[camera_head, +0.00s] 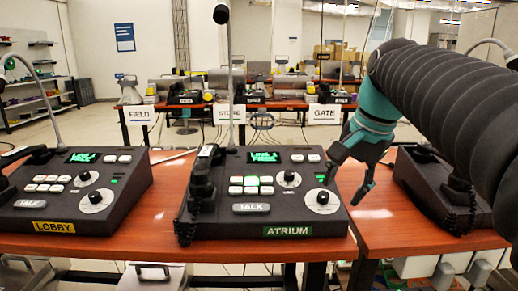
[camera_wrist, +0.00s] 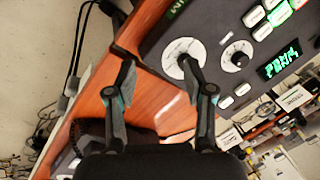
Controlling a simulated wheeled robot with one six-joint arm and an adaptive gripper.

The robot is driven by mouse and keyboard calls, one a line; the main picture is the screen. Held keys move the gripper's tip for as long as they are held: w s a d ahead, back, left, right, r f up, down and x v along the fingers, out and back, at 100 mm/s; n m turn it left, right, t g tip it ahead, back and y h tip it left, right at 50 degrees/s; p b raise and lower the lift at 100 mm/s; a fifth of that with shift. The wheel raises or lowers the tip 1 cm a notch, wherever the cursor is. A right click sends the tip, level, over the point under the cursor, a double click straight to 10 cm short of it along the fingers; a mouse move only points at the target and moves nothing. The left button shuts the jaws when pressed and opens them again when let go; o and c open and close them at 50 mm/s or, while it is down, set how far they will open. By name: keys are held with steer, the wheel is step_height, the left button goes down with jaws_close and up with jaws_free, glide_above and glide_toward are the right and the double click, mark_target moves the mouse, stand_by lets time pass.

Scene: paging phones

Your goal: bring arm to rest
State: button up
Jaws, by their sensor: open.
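My gripper (camera_head: 348,180) is open and empty at the right side of the ATRIUM phone (camera_head: 268,215), near its lower right dial (camera_head: 322,200). In the wrist view my gripper (camera_wrist: 157,78) has its two fingers apart. One fingertip shows over the white-faced dial (camera_wrist: 183,60) of the phone; I cannot tell whether it touches. My dark ribbed arm (camera_head: 440,105) reaches in from the upper right. The ATRIUM handset (camera_head: 203,180) lies in its cradle on the phone's left side.
The LOBBY phone (camera_head: 75,190) stands at left on the orange table (camera_head: 165,200). Another phone (camera_head: 432,185) stands at right, partly behind my arm. Signs FIELD (camera_head: 140,115), STORE (camera_head: 229,115) and GATE (camera_head: 324,114) hang at a far table. Bare tabletop lies right of the ATRIUM phone.

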steer(key=s+f+n+t, duration=0.1)
steer(key=s+f+n, duration=0.3)
steer(key=s+f, duration=0.3)
steer(key=s+a+f+n+t+h, duration=0.1)
steer(key=s+f+n, duration=0.4)
steer(key=s+f, duration=0.3)
step_height(320, 180, down, 5)
steer(key=shift+r+h, duration=0.2)
steer(key=shift+h, duration=0.1)
